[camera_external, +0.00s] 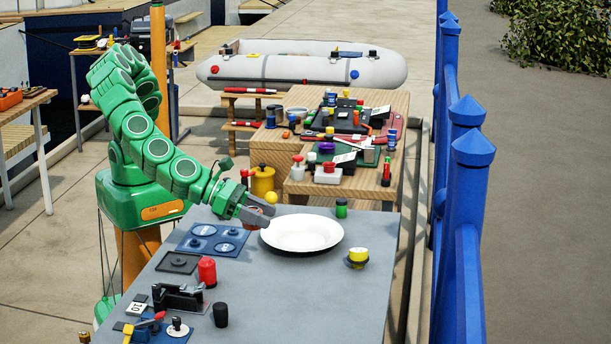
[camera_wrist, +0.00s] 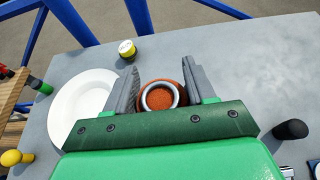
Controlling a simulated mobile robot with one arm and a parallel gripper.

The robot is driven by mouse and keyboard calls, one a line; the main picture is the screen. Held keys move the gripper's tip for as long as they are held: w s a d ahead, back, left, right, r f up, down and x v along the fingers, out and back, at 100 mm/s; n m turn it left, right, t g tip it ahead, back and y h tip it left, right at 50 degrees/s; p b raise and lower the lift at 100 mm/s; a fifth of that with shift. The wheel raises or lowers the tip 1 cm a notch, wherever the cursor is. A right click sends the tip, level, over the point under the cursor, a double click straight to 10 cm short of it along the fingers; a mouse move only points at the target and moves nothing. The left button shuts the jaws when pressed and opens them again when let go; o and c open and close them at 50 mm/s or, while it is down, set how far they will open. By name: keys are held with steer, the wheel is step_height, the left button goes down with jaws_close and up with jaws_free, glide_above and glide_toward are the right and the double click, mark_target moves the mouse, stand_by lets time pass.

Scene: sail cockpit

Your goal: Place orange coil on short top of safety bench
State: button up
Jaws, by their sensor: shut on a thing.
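My gripper (camera_external: 262,215) is shut on a small round orange-brown piece (camera_external: 257,203), above the grey table's (camera_external: 320,285) left side, just left of a white plate. In the wrist view, the orange-brown piece (camera_wrist: 163,96) sits between the two grey jaws of my gripper (camera_wrist: 163,85), with a grey ring on its face. I cannot tell for sure that it is the orange coil; no coil windings show. A wooden bench with higher and lower tops (camera_external: 340,190) stands behind the grey table. I cannot tell which bench is the safety bench.
The white plate (camera_external: 301,233) lies close to my gripper. A green jar (camera_external: 341,208) and a yellow-topped piece (camera_external: 357,257) stand beside it. Blue panels (camera_external: 212,239) and a red cylinder (camera_external: 207,271) are at left. The wooden bench is crowded; a blue fence (camera_external: 467,230) runs at right.

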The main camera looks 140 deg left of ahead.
steer(key=w+d+r+m+t+h, duration=0.3)
steer(key=w+r+m+h, duration=0.4)
steer(key=r, duration=0.5)
steer(key=shift+d+r+m+t+h, duration=0.2)
steer(key=shift+m+t+h, duration=0.4)
steer(key=shift+m+h, duration=0.6)
